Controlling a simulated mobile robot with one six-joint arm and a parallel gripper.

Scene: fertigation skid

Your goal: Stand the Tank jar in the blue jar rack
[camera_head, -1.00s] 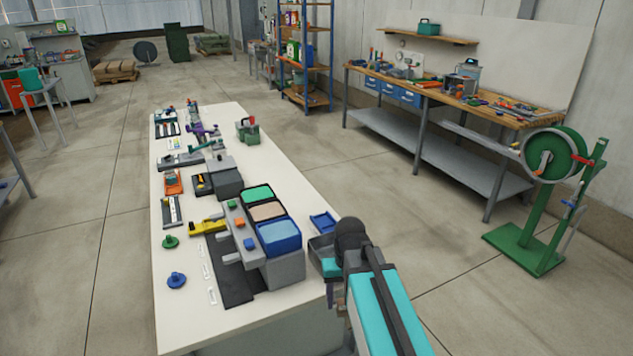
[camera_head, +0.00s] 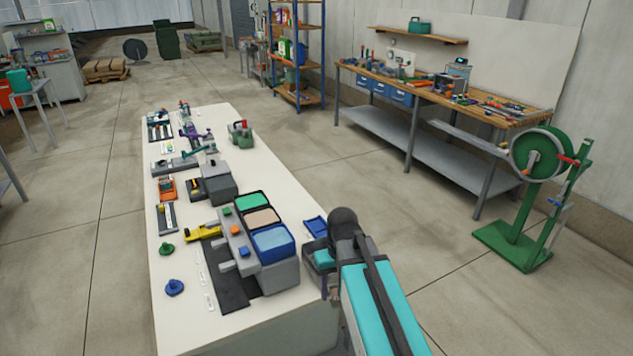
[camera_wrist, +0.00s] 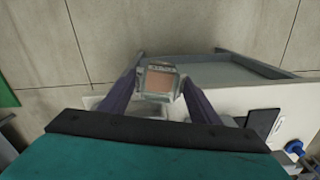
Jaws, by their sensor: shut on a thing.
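In the wrist view a small clear, squarish jar (camera_wrist: 160,82) with brownish-orange contents is between the two purple fingers of my gripper (camera_wrist: 160,92). The fingers are shut on it. Light marks show on its rim, but I cannot read them, so I cannot confirm that it is the Tank jar. In the head view my arm hides most of the gripper and jar. A small blue open-topped holder (camera_head: 316,226), which may be the blue jar rack, sits at the table's right edge, just beyond my arm. Its inside is too small to make out.
The white table (camera_head: 190,335) carries a grey unit with green, tan and blue-topped bins (camera_head: 272,238). A blue knob (camera_head: 174,288) and a green knob (camera_head: 166,249) are at its left. A green reel stand (camera_head: 520,245) is at the right. The floor between table and workbench (camera_head: 450,90) is clear.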

